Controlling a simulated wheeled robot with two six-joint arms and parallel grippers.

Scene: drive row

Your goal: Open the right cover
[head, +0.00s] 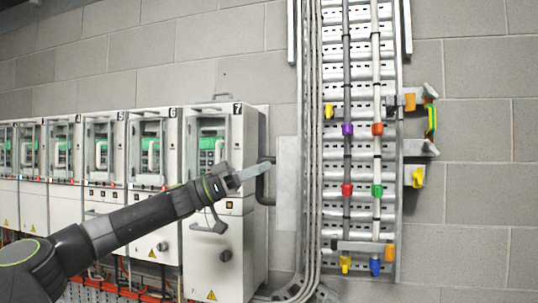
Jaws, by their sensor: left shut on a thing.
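A narrow light-grey metal panel (287,190), which looks like the right cover, stands upright between cabinet 7 and the vertical cable tray. A black bar handle (263,190) shows at its left edge. My left gripper (254,171) reaches in from the lower left, in front of cabinet 7 (230,255). Its fingers are shut on the upper part of the black handle and hide some of it. I cannot tell whether the panel stands at all ajar. My right gripper is not in view.
A row of numbered grey cabinets (148,200) with windows and knobs runs along the left. A slotted metal cable tray (360,215) with coloured clamps is right of the panel. Brackets (420,147) stick out from the block wall farther right.

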